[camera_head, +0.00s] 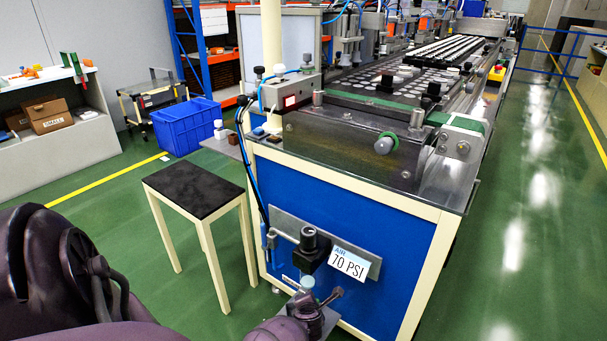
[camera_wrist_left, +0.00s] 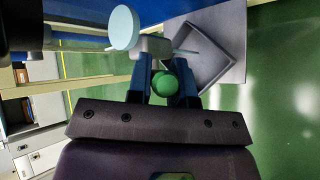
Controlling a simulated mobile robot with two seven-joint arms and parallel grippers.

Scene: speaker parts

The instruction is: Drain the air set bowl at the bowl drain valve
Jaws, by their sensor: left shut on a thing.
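The air set (camera_head: 309,252) is on the blue machine front, with a black knob on top and a 70 PSI label (camera_head: 349,263) beside it. A pale blue round part (camera_head: 307,283) shows just below it; it looks like a pale blue disc (camera_wrist_left: 123,27) in the left wrist view. My left gripper (camera_head: 309,305) is low at the panel, under the air set. In the left wrist view its fingers (camera_wrist_left: 165,74) are shut on a round green knob (camera_wrist_left: 165,84), which looks like the bowl drain valve. My right gripper is not in view.
A grey tray (camera_wrist_left: 232,60) lies close beyond the fingers in the left wrist view. A black-topped small table (camera_head: 194,189) stands left of the machine. A blue crate (camera_head: 186,126) is on the floor behind it. The green floor at the right is clear.

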